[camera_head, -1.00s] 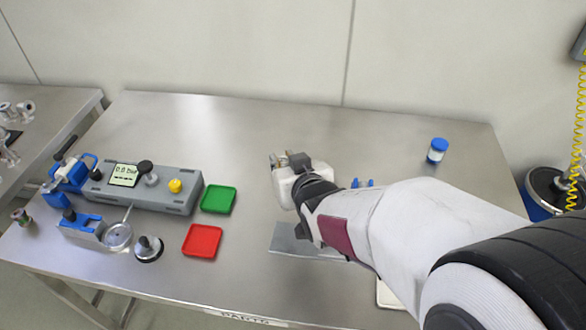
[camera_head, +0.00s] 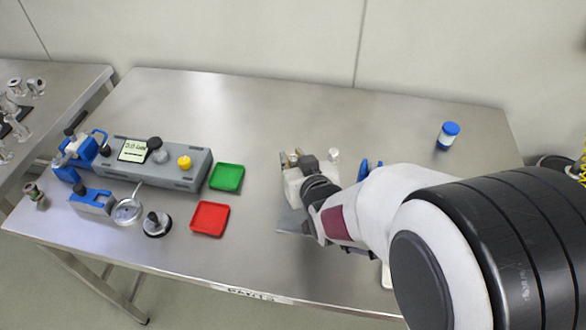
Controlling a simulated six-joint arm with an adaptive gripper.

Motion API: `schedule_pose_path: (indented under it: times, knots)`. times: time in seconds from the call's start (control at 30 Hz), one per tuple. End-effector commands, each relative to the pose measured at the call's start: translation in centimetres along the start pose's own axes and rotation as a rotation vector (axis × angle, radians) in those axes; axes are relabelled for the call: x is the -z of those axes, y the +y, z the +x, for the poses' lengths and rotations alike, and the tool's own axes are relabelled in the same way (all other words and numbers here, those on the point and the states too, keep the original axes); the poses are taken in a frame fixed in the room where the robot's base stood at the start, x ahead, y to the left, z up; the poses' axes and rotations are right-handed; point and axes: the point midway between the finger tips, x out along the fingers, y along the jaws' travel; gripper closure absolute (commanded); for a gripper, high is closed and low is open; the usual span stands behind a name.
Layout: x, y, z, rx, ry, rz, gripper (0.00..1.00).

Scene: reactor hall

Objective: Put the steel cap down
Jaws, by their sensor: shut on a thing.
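My gripper (camera_head: 290,158) is at the middle of the steel table (camera_head: 330,100), left of my forearm. It is shut on a small metallic thing between its fingertips, which I take to be the steel cap. The fingers and gripper body hide most of it, and I cannot tell whether it touches anything below. A small silvery piece (camera_head: 333,155) shows just right of the gripper.
A green tray (camera_head: 227,177) and a red tray (camera_head: 210,218) lie left of the gripper, beside a grey instrument box (camera_head: 165,165). A grey plate (camera_head: 291,222) lies partly under my arm. The table's back middle is clear.

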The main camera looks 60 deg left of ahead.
Motion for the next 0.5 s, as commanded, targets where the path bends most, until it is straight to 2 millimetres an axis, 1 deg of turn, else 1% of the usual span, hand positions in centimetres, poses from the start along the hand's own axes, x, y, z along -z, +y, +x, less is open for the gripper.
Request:
schedule_pose_path:
  times: [0.1, 0.4, 0.5]
  knots:
    - [-0.34, 0.00, 0.20, 0.000, 0.002, 0.000, 1.00]
    - [-0.38, 0.00, 0.21, 0.000, 0.002, 0.000, 1.00]
    - [-0.66, 0.00, 0.33, 0.000, 0.000, 0.000, 1.00]
